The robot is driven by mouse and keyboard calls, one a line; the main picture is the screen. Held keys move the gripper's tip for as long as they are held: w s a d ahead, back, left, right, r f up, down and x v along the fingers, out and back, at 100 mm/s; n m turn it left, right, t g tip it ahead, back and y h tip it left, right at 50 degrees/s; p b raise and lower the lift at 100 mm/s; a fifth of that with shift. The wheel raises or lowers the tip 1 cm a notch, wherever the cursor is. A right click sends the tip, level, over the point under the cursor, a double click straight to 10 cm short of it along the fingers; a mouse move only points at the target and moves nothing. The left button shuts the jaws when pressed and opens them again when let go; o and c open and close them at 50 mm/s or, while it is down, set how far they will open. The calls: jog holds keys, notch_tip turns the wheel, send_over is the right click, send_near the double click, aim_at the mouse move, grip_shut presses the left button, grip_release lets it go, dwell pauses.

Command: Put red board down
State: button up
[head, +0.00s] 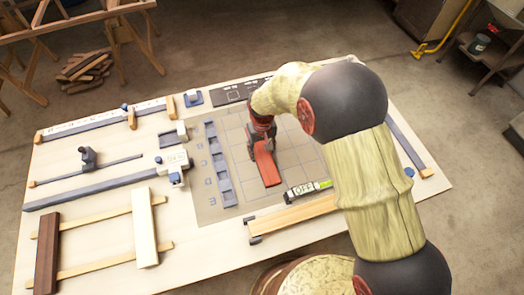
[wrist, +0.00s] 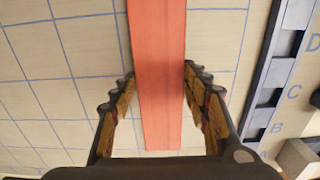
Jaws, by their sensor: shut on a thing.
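The red board (head: 267,163) is over the gridded mat (head: 215,208) near the middle of the table. My gripper (head: 263,140) is shut on it near its far end in the head view. In the wrist view the red board (wrist: 160,60) runs lengthwise between the two fingers of my gripper (wrist: 159,88), with one finger along each long side. I cannot tell whether the board's underside touches the mat. My arm and gripper hide part of the board's far end in the head view.
A grey slotted strip (head: 218,165) lies left of the board; its letters B, C and D show in the wrist view. A device marked OFF (head: 303,189) and a pale wooden lath (head: 290,215) lie nearer. Dark and pale boards rest on rails at left. Mat around the board is clear.

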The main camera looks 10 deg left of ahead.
aim_at(262, 153)
jog(key=shift+f, duration=0.15)
jog(key=o, duration=1.4)
notch_tip(262, 153, up, 12)
jog(key=shift+r+p, duration=0.2)
jog(key=shift+p, duration=0.85)
